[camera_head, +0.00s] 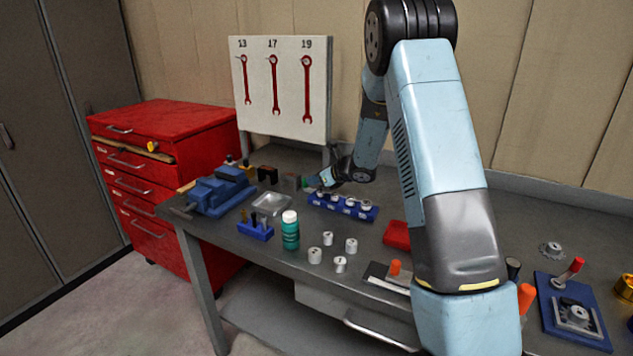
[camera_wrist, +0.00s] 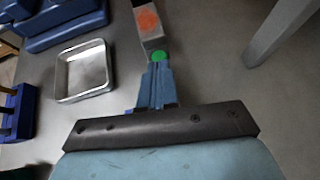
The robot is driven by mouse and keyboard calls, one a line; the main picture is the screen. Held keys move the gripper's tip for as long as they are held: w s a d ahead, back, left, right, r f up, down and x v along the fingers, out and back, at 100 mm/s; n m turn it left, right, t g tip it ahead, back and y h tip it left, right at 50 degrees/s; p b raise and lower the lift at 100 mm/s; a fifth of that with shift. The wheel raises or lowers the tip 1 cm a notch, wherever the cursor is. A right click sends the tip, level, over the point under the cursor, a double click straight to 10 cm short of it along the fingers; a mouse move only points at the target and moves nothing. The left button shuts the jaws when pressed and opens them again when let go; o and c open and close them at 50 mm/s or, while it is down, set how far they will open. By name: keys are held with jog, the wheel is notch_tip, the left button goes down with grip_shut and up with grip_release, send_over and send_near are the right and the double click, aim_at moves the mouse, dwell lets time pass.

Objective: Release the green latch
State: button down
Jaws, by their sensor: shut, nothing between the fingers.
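The green latch shows in the wrist view as a small round green spot (camera_wrist: 159,56) at the near end of a grey block (camera_wrist: 143,22) with an orange patch. In the head view a bit of green (camera_head: 305,182) shows beside the grey block (camera_head: 290,183), partly hidden by my gripper (camera_head: 315,182). In the wrist view my gripper (camera_wrist: 157,66) is shut and empty, its blue fingertips right at the green spot. I cannot tell whether they touch it.
A blue vise (camera_head: 220,192) and a shallow metal tray (camera_head: 271,205) stand left of the block; the tray also shows in the wrist view (camera_wrist: 83,72). A blue rack (camera_head: 342,207) with white pieces lies close to my gripper. A tool board (camera_head: 280,125) stands behind.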

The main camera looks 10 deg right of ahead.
jog(key=shift+a+r, duration=0.1)
jog(key=shift+a, duration=0.05)
jog(key=v, duration=1.3)
jog(key=shift+s+d, duration=0.25)
jog(key=shift+d, duration=0.15)
jog(key=s+a+r+n+g, duration=0.25)
jog(key=s+r+n, duration=0.4)
jog(key=s, duration=0.35)
jog(key=s+a+r+n+g, duration=0.2)
jog(key=s+a+r+n, duration=0.2)
jog(key=s+r+n, duration=0.35)
jog(key=s+d+r+n+h, duration=0.1)
jog(key=s+d+n+h, duration=0.2)
jog(key=s+n, duration=0.3)
jog(key=s+d+r+n+t+h, duration=0.1)
jog(key=s+d+n+h, duration=0.2)
jog(key=s, duration=1.3)
jog(key=n+h, duration=0.2)
jog(key=n, duration=0.2)
jog(key=shift+d+r, duration=0.15)
jog(key=shift+r, duration=0.1)
